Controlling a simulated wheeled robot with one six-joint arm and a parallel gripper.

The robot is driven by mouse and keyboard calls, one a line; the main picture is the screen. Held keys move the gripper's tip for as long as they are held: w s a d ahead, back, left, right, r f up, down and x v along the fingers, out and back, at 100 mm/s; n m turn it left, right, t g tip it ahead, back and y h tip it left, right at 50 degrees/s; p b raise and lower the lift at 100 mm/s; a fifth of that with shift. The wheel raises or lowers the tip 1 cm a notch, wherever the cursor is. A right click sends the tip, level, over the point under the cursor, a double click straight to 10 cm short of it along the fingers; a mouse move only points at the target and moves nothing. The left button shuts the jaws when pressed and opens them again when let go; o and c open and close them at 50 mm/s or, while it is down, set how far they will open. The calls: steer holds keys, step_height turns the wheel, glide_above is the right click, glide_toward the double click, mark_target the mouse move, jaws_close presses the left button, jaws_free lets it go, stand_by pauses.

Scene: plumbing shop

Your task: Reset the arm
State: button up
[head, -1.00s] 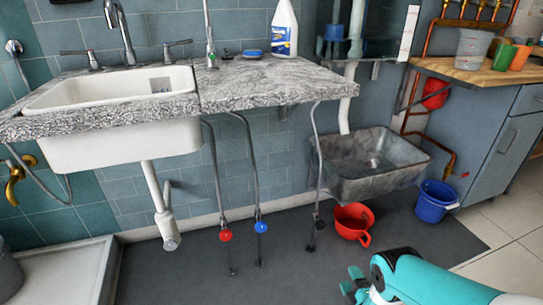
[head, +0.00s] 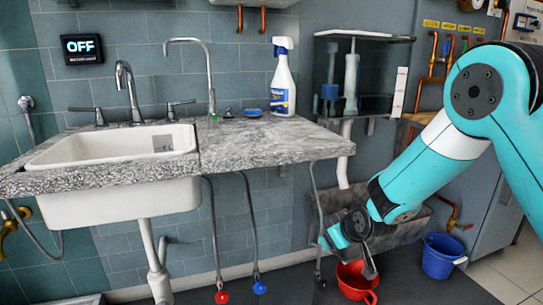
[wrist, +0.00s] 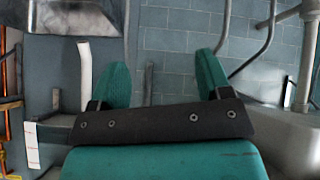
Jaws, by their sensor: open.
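My teal arm reaches from the right edge of the head view down toward the lower middle. My gripper (head: 350,252) is at its end, in front of the grey metal basin (head: 408,228) and above the red pot (head: 355,280). In the wrist view my gripper (wrist: 162,65) shows two teal fingers spread wide apart with nothing between them. Behind them is the blue-grey tiled wall (wrist: 175,35). The arm hides much of the basin.
A stone counter (head: 255,140) with a white sink (head: 115,195) spans the left. A spray bottle (head: 283,85) stands on it. Hoses with a red and a blue valve (head: 260,288) hang below. A blue bucket (head: 438,257) stands on the floor at right.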

steer(key=s+a+r+g+y, duration=0.1)
steer(key=s+a+r+g, duration=0.1)
steer(key=s+r, duration=0.6)
steer(key=s+a+r+g+y, duration=0.1)
steer(key=s+r+g, duration=0.3)
steer(key=s, duration=0.6)
steer(key=s+d+r+g, duration=0.1)
steer(key=s+r, duration=0.2)
steer(key=s, duration=0.6)
steer(key=s+r+g, duration=0.1)
steer(key=s+r, duration=0.1)
steer(key=s, duration=0.7)
step_height(320, 180, up, 32)
steer(key=p, duration=3.1)
steer(key=shift+f, duration=0.15)
